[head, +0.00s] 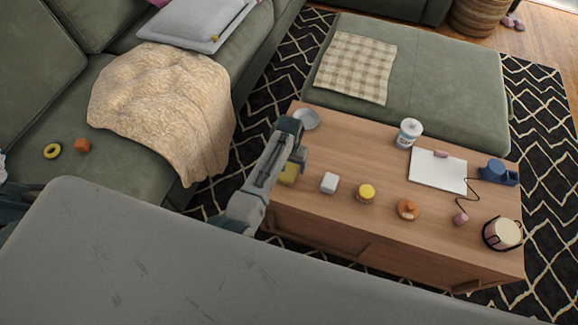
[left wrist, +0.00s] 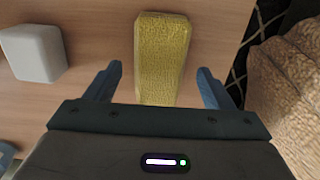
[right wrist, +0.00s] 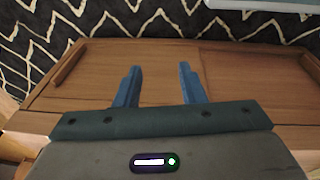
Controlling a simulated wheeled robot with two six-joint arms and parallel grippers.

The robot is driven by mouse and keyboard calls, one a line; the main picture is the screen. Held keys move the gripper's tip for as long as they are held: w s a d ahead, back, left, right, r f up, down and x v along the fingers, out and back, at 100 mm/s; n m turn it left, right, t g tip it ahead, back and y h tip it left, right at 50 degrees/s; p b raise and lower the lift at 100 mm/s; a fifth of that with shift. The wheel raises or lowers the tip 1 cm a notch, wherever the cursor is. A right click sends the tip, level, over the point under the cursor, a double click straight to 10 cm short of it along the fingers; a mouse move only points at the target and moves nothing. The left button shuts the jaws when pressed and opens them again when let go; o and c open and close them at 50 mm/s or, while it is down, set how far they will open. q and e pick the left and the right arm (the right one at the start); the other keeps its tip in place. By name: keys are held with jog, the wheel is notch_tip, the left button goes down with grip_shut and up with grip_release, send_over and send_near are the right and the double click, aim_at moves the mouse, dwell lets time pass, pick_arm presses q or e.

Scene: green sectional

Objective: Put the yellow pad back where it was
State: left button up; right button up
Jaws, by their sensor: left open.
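The yellow pad (left wrist: 163,50) lies on the wooden coffee table, a long textured block. In the left wrist view it stands between the fingers of my left gripper (left wrist: 159,75), with a gap on each side. In the head view my left gripper (head: 295,155) covers part of the pad (head: 289,174) near the table's left front edge. My left gripper is open and not holding the pad. My right gripper (right wrist: 159,75) is open and empty, facing the wooden front of a table; it does not show in the head view.
A white block (head: 329,183) stands right of the pad. A yellow-lidded jar (head: 366,193), an orange object (head: 407,209) and a candle (head: 503,233) stand further right on the coffee table (head: 345,150). A grey dish (head: 306,119) is behind. A beige blanket (head: 165,100) hangs off the sofa at left.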

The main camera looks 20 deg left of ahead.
aim_at(289, 168)
pick_arm(q)
notch_tip(289, 168, up, 10)
jog(key=p, duration=0.1)
jog(key=s+a+t, duration=0.5)
jog(key=s+a, duration=0.2)
jog(key=s, duration=0.1)
jog(key=s+a+f+g, duration=0.1)
jog(key=s+a+f, duration=0.1)
jog(key=s+f, duration=0.7)
jog(key=s+a+f+g, duration=0.2)
jog(key=s+f, duration=0.8)
jog(key=s, duration=0.5)
jog(key=shift+s+a+f+y, duration=0.3)
jog(key=shift+a+y, duration=0.1)
jog(key=shift+a, duration=0.4)
pick_arm(e)
jog(key=f, duration=0.1)
jog(key=s+f, duration=0.2)
jog(key=f, duration=0.1)
jog(key=shift+d, duration=0.2)
pick_arm(q)
jog(key=shift+r, duration=0.1)
pick_arm(e)
jog(key=shift+a, duration=0.15)
